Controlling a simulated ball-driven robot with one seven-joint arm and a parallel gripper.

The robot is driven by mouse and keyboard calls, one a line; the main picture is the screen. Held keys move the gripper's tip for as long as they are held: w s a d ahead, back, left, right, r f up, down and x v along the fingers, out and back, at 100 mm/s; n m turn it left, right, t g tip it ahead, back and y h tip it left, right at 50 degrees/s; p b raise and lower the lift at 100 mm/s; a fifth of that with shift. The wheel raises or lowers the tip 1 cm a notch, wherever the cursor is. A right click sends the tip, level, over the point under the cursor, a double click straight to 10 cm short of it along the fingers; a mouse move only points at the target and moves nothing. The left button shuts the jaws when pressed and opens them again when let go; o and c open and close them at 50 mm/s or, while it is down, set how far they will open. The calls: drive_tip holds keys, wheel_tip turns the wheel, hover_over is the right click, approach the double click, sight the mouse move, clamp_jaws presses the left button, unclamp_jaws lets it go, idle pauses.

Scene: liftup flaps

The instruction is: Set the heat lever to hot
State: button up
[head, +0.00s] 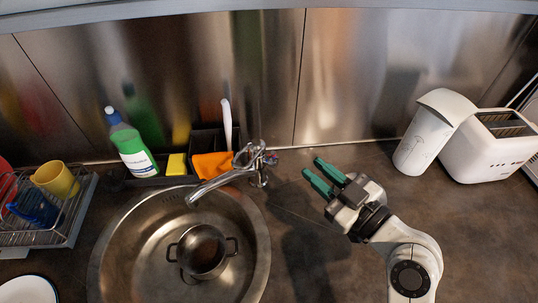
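The chrome tap (222,181) stands behind the sink, with its spout pointing left and down over the basin. Its heat lever (257,151) is a thin metal loop at the top of the tap body; a small reddish spot shows near it. Its exact setting is too small to tell. My gripper (311,166) has two teal fingers that are spread apart with nothing between them. It is to the right of the tap, fingertips pointing toward the upper left, and a gap shows between them and the lever.
The round steel sink (258,232) holds a pot (202,252). A dish rack (75,222) is left; a white container (422,140) and toaster (482,158) are right. The steel wall is close behind.

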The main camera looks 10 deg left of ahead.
drive_tip(key=b, duration=0.6)
approach(273, 158)
drive_tip(key=p+x, duration=0.3)
drive_tip(key=x, duration=0.5)
drive_tip(key=shift+w+r, duration=0.25)
drive_tip(key=shift+r, duration=0.15)
drive_tip(key=shift+a, duration=0.1)
clamp_jaws()
